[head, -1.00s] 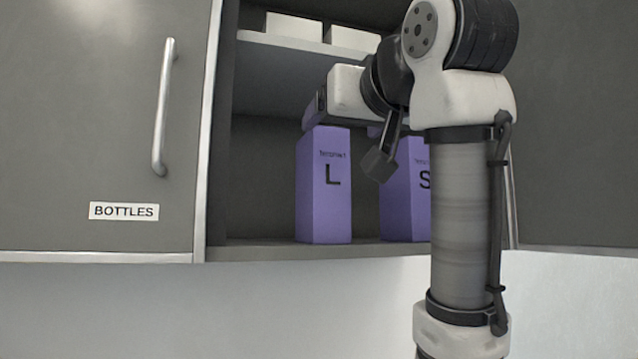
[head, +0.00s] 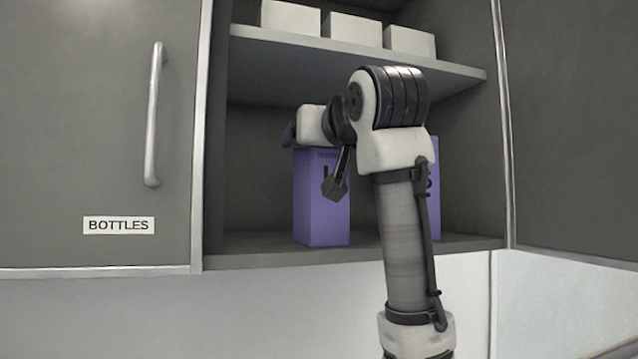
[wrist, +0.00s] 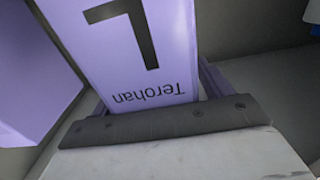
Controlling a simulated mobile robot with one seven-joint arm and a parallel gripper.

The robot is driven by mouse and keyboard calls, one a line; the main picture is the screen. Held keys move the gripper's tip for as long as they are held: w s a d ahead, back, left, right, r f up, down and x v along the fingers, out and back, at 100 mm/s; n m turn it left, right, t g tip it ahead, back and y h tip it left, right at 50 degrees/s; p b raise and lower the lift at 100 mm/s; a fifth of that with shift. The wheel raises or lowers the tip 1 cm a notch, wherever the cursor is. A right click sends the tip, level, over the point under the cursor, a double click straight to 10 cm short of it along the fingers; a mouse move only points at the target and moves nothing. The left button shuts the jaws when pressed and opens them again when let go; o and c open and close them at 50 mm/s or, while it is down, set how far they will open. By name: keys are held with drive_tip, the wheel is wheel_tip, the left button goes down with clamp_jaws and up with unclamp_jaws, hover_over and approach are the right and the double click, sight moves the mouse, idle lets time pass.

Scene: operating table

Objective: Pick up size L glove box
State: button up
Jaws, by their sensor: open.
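The size L glove box (head: 320,215) is purple and stands upright on the lower shelf of the open cabinet. In the head view my arm hides part of its top and letter. My gripper (head: 290,133) is at the top of this box, its fingers mostly hidden there. In the wrist view the L box (wrist: 125,45) appears upside down, with its black L and brand name close to the gripper's dark bar. My gripper (wrist: 157,90) is open there, with a finger along each side of the box's upper end. Contact cannot be told.
Another purple box (head: 434,205) stands to the right, mostly behind my arm; it also shows in the wrist view (wrist: 35,85). White boxes (head: 352,30) sit on the upper shelf (head: 440,70) above. A closed door labelled BOTTLES (head: 100,120) is at left.

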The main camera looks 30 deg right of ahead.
drive_tip(key=shift+c, duration=0.5)
drive_tip(key=c, duration=1.4)
drive_tip(key=shift+c, duration=0.5)
drive_tip(key=shift+s+r, duration=0.1)
drive_tip(key=shift+r, duration=0.05)
